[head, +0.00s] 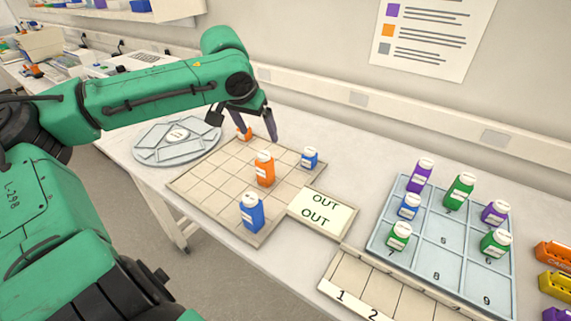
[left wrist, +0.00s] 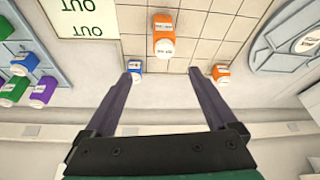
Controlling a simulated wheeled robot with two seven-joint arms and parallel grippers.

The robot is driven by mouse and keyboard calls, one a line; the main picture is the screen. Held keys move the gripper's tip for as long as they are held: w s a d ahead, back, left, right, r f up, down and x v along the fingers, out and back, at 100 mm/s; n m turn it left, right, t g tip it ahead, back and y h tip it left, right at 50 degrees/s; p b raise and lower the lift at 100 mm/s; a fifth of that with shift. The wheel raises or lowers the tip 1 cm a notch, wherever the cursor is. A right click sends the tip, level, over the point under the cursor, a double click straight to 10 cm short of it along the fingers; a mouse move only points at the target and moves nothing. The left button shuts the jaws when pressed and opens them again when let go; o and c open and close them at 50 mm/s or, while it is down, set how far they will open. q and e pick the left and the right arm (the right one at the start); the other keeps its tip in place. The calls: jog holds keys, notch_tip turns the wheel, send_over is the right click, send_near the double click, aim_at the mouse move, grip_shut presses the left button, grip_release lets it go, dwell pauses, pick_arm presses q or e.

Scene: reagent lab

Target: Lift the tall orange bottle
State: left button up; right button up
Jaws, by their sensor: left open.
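The tall orange bottle (head: 265,170) with a white cap stands upright on the beige gridded board. In the left wrist view the tall orange bottle (left wrist: 163,28) lies ahead of the gap between my fingertips, apart from them. My left gripper (head: 257,136) is open and empty, above the back part of the board and behind the bottle. Its two fingers also show in the left wrist view (left wrist: 165,74). A short orange bottle (head: 244,134) is partly hidden by my left gripper. My right gripper is in neither view.
On the board (head: 205,184) also stand a short blue bottle (head: 310,158) and a taller blue bottle (head: 252,213). An OUT card (head: 320,211) adjoins its right side. A round grey tray (head: 150,155) sits left; a blue tray (head: 440,272) with several bottles sits right.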

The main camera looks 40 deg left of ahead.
pick_arm(q)
send_over(263, 155)
jog(key=s, duration=0.3)
jog(key=f, duration=0.5)
jog(key=shift+d+f+p, duration=0.2)
jog(key=shift+d+p, duration=0.05)
jog(key=shift+p, duration=0.1)
jog(key=x, duration=0.3)
jog(key=p+x, duration=0.1)
jog(key=x, duration=0.2)
jog(key=shift+w, duration=0.4)
jog(key=shift+w+f, duration=0.2)
jog(key=shift+f, duration=0.15)
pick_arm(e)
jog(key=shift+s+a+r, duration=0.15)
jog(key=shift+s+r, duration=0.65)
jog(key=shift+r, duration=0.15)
pick_arm(q)
jog(key=shift+r, duration=0.1)
grip_shut()
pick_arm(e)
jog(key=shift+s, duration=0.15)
